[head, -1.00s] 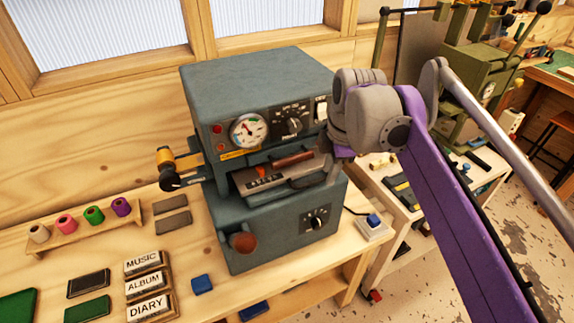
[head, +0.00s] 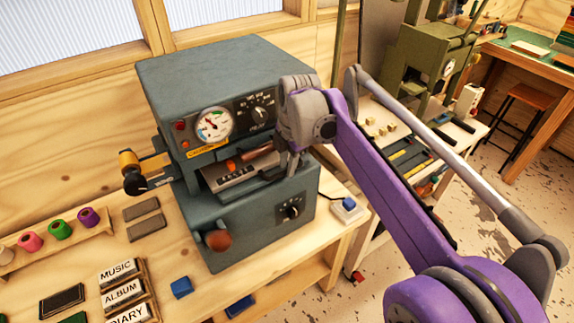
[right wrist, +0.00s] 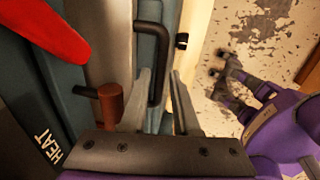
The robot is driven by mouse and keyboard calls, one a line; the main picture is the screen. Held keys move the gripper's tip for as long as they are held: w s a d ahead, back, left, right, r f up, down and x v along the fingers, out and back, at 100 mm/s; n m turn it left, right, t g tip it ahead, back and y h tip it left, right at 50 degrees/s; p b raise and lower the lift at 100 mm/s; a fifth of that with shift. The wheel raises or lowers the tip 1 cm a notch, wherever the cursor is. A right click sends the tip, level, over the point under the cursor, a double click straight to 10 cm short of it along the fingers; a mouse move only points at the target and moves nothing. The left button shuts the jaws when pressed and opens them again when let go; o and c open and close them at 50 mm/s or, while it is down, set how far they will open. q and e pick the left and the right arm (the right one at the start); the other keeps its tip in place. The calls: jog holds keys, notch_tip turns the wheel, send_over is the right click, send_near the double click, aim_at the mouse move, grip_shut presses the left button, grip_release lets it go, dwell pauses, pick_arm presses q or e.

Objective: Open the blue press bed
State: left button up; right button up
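The blue-grey press (head: 215,75) stands on the bench, with a dial and knob on its upper front. Its bed (head: 228,175) shows in the front opening, with a brown handle (head: 250,157) above it. My right gripper (head: 290,158) is at the right end of the opening and hides that end of the bed. In the right wrist view, my right gripper (right wrist: 160,105) has its two fingers apart. A black bar handle (right wrist: 157,65) reaches down towards the gap between them; contact is unclear. A brown grip (right wrist: 111,105) is just left of the fingers. My left gripper is out of view.
A yellow foil roll (head: 128,160) is on the press's left side. Lettered blocks (head: 122,292), a blue block (head: 181,287) and coloured rolls (head: 60,230) lie on the bench at left. A green machine (head: 425,60) stands behind.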

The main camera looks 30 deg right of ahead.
jog(key=shift+f, duration=0.25)
grip_shut()
dwell(1.4)
